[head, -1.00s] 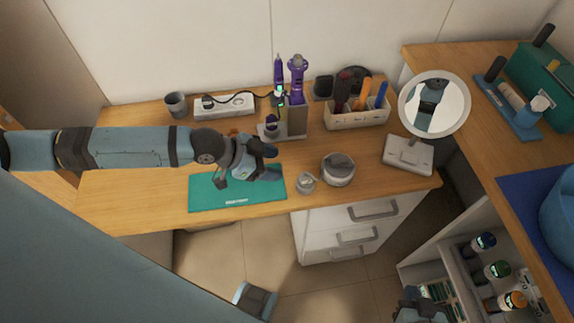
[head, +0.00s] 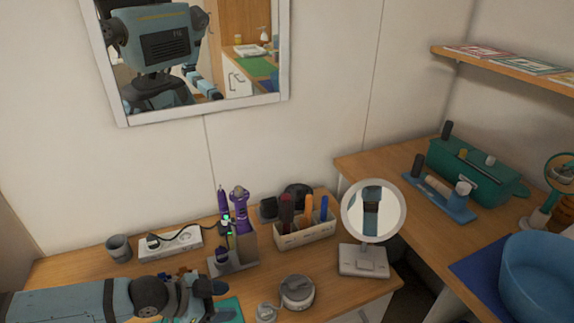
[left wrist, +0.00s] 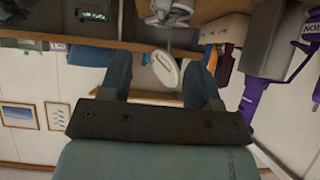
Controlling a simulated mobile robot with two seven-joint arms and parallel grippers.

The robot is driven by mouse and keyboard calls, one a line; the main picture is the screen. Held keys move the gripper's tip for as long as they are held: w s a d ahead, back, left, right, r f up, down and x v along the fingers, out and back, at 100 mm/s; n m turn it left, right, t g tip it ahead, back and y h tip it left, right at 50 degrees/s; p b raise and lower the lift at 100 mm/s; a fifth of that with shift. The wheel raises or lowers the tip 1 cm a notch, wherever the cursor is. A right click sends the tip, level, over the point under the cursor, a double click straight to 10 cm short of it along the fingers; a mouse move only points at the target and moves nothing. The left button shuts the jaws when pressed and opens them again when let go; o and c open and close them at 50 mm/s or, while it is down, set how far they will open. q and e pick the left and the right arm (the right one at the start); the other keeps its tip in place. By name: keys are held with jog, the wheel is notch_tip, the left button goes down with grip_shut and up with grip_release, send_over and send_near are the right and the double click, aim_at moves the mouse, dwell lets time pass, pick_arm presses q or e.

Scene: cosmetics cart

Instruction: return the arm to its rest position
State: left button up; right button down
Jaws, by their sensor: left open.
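My left arm comes in from the lower left of the head view, and its gripper (head: 203,300) is low over the front part of the wooden table (head: 80,280). The head view's bottom edge cuts off part of the arm. In the left wrist view the two fingers (left wrist: 160,68) stand apart with nothing between them. A teal mat (head: 232,305) shows partly behind the gripper. My right gripper is not in view.
A grey cup (head: 118,248), pen organizer (head: 305,233) and round mirror (head: 372,212) stand farther away.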

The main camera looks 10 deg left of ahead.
pick_arm(q)
jog(key=s+d+r+n+t+p, duration=0.3)
jog(key=d+t+p, duration=0.1)
jog(key=d+p, duration=0.4)
jog(key=s+a+f+n+y+p, duration=0.1)
jog(key=s+a+f+n+y, duration=0.1)
jog(key=s+y, duration=0.1)
jog(key=s+a+f+n+t+y+p, duration=0.1)
jog(key=s+a+f+n+y+p, duration=0.1)
jog(key=s, duration=0.4)
jog(key=shift+a+f+n+y, duration=0.4)
jog(key=shift+a+f+n, duration=0.3)
jog(key=shift+a, duration=0.05)
